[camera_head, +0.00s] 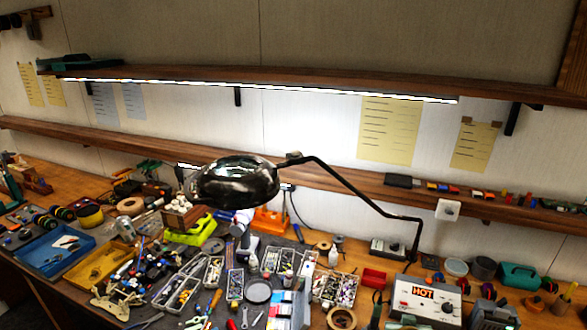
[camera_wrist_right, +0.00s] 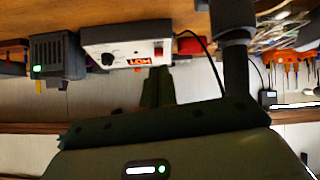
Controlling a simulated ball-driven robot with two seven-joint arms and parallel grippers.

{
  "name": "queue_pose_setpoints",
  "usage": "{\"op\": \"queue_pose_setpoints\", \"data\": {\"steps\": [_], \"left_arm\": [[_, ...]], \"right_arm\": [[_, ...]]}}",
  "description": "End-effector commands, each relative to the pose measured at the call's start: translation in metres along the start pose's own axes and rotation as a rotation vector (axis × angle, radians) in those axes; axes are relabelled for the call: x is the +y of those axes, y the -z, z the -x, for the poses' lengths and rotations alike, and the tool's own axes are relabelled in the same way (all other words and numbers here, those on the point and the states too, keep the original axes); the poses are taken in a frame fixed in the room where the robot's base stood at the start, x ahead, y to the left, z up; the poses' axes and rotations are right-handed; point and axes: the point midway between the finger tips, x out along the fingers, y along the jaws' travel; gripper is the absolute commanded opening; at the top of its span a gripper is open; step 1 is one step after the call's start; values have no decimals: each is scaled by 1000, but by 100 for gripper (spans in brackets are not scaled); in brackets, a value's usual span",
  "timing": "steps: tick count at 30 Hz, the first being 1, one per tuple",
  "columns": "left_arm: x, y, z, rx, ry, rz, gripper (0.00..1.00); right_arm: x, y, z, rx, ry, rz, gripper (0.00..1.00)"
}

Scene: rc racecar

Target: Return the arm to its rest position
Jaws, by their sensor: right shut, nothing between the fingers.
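My right gripper (camera_wrist_right: 158,72) shows in the right wrist view, its dark green fingers together and empty. They point toward the white control box marked HOT (camera_wrist_right: 125,52), which appears upside down there. A gap between the fingertips and the box cannot be judged. I cannot make out either gripper clearly in the head view, and my left gripper is not in view. The control box (camera_head: 424,299) stands at the front right of the cluttered bench in the head view.
A magnifier lamp (camera_head: 235,182) on a bent arm (camera_head: 350,188) hangs over the middle of the bench. Parts trays (camera_head: 335,290), a blue tray (camera_head: 55,254) and a yellow tray (camera_head: 97,264) crowd the top. Shelves (camera_head: 330,180) run along the wall. Little bench surface is clear.

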Motion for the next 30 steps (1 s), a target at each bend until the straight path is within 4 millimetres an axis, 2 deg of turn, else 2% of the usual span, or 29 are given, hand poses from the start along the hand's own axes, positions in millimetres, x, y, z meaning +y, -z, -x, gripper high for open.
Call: {"op": "queue_pose_setpoints", "data": {"steps": [1,3,6,9,15,24,25,27,30], "left_arm": [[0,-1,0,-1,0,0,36],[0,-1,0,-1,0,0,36],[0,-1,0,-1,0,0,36],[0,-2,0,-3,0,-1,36],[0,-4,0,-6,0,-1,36],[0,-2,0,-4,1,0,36],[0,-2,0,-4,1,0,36],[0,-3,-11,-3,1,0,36],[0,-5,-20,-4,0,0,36]], "right_arm": [[-4,-15,20,-14,6,71,0],[-4,-32,57,-39,6,206,0],[4,-48,108,-73,5,383,0],[15,-56,148,-99,7,514,0],[38,-63,211,-141,11,707,0],[74,-62,291,-195,19,940,0],[76,-63,297,-201,21,961,0],[66,-85,273,-214,45,956,0],[56,-109,252,-230,75,949,0]]}}
